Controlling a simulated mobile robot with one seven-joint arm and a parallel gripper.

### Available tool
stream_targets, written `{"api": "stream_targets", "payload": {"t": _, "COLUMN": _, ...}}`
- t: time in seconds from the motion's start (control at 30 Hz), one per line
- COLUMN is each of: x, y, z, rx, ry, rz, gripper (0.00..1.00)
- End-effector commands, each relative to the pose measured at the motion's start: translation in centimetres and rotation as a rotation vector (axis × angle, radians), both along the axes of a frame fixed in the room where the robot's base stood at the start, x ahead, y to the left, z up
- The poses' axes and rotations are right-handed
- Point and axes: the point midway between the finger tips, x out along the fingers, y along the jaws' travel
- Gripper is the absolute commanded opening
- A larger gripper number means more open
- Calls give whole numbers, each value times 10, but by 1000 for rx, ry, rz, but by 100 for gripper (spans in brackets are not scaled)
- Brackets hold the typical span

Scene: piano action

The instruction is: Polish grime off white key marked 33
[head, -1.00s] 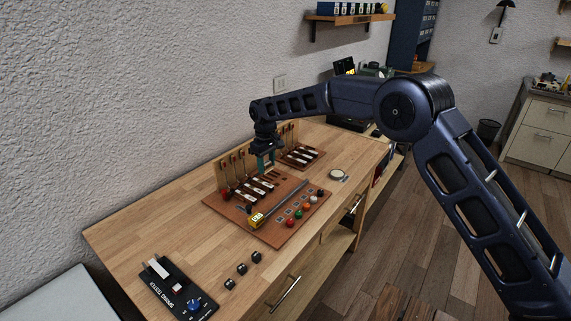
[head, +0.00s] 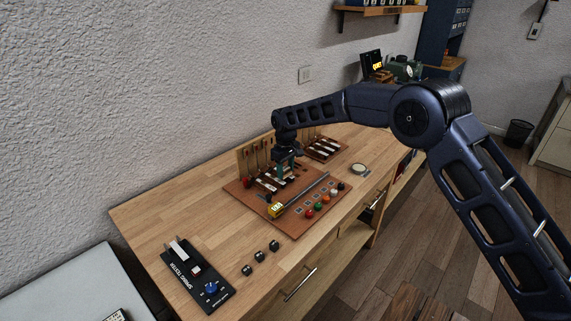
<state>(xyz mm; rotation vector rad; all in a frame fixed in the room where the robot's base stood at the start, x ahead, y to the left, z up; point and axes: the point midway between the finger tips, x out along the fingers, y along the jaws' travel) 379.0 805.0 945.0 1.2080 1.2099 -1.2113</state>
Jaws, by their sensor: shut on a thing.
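The white keys (head: 267,181) lie in a row on the brown action board (head: 240,188) on the workbench. The number 33 and any grime cannot be made out at this size. My gripper (head: 286,174) points down over the right part of this row, close above or touching the keys; I cannot tell which. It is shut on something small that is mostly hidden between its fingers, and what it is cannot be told. The gripper covers part of the keys behind it.
A yellow block (head: 275,210) and a long grey rod (head: 305,192) lie on the board, with several coloured knobs (head: 322,202) at its front. A second key board (head: 327,149) and a round dish (head: 359,169) are beyond. The spring tester (head: 197,272) is near left.

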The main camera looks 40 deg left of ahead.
Motion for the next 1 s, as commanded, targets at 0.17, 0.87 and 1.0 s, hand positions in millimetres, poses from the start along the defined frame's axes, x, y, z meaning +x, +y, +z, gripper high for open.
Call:
{"api": "stream_targets", "payload": {"t": 0.17, "x": 10, "y": 0, "z": -9, "rx": 1, "ry": -2, "rz": -2, "gripper": 27}}
{"api": "stream_targets", "payload": {"t": 0.87, "x": 26, "y": 0, "z": -13, "rx": -1, "ry": -1, "rz": 2, "gripper": 27}}
{"api": "stream_targets", "payload": {"t": 1.0, "x": 18, "y": 0, "z": -13, "rx": 0, "ry": -1, "rz": 1, "gripper": 27}}
